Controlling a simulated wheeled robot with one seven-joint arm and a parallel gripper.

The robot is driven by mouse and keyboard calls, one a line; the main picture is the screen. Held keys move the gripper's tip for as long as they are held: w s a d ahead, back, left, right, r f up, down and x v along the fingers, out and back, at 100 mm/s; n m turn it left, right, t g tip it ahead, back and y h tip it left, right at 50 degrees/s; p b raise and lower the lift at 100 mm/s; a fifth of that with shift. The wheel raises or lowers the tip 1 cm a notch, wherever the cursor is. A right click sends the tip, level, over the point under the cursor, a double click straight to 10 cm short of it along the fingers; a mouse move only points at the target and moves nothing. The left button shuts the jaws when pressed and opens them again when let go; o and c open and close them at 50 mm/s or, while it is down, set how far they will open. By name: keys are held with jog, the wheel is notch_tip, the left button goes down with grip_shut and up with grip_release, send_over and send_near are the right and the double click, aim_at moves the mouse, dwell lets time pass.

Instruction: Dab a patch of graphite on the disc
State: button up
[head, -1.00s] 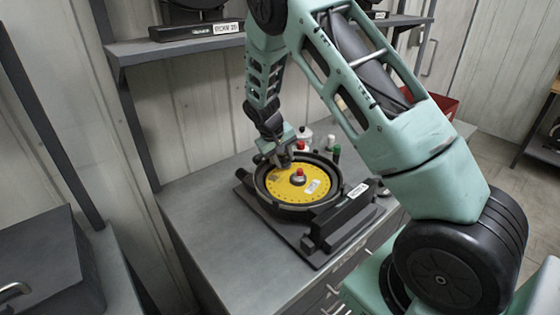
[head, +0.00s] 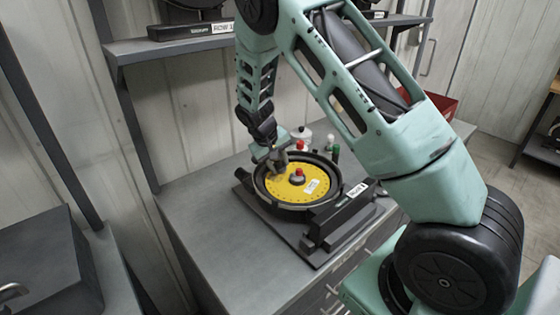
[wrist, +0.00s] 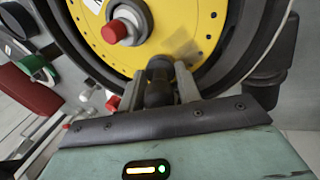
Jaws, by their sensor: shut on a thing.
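The yellow disc (head: 287,190) lies flat in the round black housing of the seed meter (head: 265,200). A red-capped hub (head: 299,174) stands at its centre and a white label (head: 312,186) lies on it. My gripper (wrist: 160,82) is shut on a dark, round-ended applicator (wrist: 159,92), held over the disc's rear-left part. The wrist view shows the applicator's tip close to the disc face; I cannot tell if it touches. Greyish smudged patches (wrist: 205,38) show on the yellow face beside the tip. In the head view my gripper (head: 277,168) hides part of the disc.
Small bottles, one red-topped (head: 301,146) and one green (head: 335,153), stand behind the meter. A black labelled block (head: 345,208) sits at its front right. A shelf (head: 170,43) hangs above on the left. The bench top (head: 215,225) is clear left of the meter.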

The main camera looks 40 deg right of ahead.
jog(key=shift+s+a+f, duration=0.1)
jog(key=shift+s+a, duration=0.2)
jog(key=shift+a, duration=0.55)
jog(key=shift+s+a+r, duration=0.1)
jog(key=shift+s+a, duration=0.25)
jog(key=shift+a, duration=0.55)
jog(key=shift+s+a+f, duration=0.1)
jog(key=shift+s+a, duration=0.2)
jog(key=shift+a, duration=0.7)
jog(key=shift+w+d+f, duration=0.1)
jog(key=shift+w+d, duration=0.45)
jog(key=shift+d, duration=0.95)
jog(key=shift+w+d+r, duration=0.1)
jog(key=shift+w+d, duration=0.45)
jog(key=shift+d, duration=1)
jog(key=shift+w+d+f, duration=0.1)
jog(key=shift+w+d, duration=0.45)
jog(key=shift+d, duration=0.95)
jog(key=shift+s+a, duration=0.55)
jog(key=shift+a, duration=1)
jog(key=shift+s+a, duration=0.6)
jog(key=shift+a, duration=0.9)
jog(key=shift+s+a, duration=0.55)
jog(key=shift+a, duration=1)
jog(key=shift+p, duration=0.35)
notch_tip(320, 180, up, 6)
jog(key=p, duration=0.4)
